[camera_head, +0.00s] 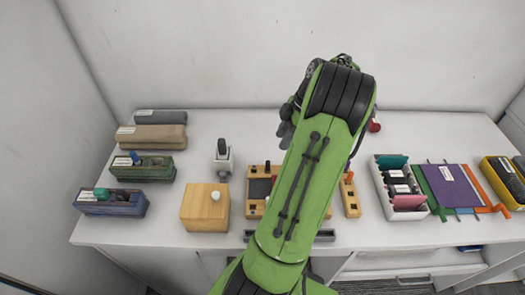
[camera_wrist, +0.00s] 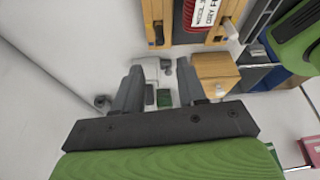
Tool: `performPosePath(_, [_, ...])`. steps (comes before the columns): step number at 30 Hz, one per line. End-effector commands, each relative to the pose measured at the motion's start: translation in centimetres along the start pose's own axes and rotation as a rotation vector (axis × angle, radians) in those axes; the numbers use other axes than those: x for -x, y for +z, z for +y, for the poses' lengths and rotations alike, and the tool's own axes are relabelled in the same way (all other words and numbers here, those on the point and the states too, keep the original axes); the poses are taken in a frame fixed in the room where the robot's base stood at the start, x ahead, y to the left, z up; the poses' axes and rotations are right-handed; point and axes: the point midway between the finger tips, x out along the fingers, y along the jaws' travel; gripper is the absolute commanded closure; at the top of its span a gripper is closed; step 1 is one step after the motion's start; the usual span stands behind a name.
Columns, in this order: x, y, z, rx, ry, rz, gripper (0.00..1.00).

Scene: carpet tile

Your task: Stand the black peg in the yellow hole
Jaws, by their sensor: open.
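A black peg (camera_head: 222,146) stands upright in a small pale grey block (camera_head: 222,163), left of my arm. I cannot make out a yellow hole. My gripper (camera_wrist: 159,72) is open, its two fingers apart; a pale grey block and small dark and green pieces show between them. I cannot tell whether the black peg is among these. My arm mostly hides the gripper in the head view.
A wooden block (camera_head: 205,210) with a white peg (camera_head: 215,196) stands at the front left. Green (camera_head: 143,168) and blue (camera_head: 110,204) trays lie further left. A white rack (camera_head: 403,205), purple book (camera_head: 452,186) and yellow case (camera_head: 500,180) stand right. The back table is mostly clear.

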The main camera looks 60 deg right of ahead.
Motion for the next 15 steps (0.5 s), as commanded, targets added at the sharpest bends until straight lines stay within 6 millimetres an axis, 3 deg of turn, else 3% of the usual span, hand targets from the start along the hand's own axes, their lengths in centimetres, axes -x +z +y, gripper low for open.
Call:
performPosePath(5, [0.0,0.0,0.0,0.001,-0.001,0.0,0.59])
performPosePath(8, [0.1,-2.0,0.1,-0.003,-0.005,-0.02,0.59])
performPosePath(11, [0.3,-7.9,-0.6,-0.034,-0.011,-0.081,0.59])
performPosePath(15, [0.5,-17.4,-4.2,-0.12,0.03,-0.174,0.59])
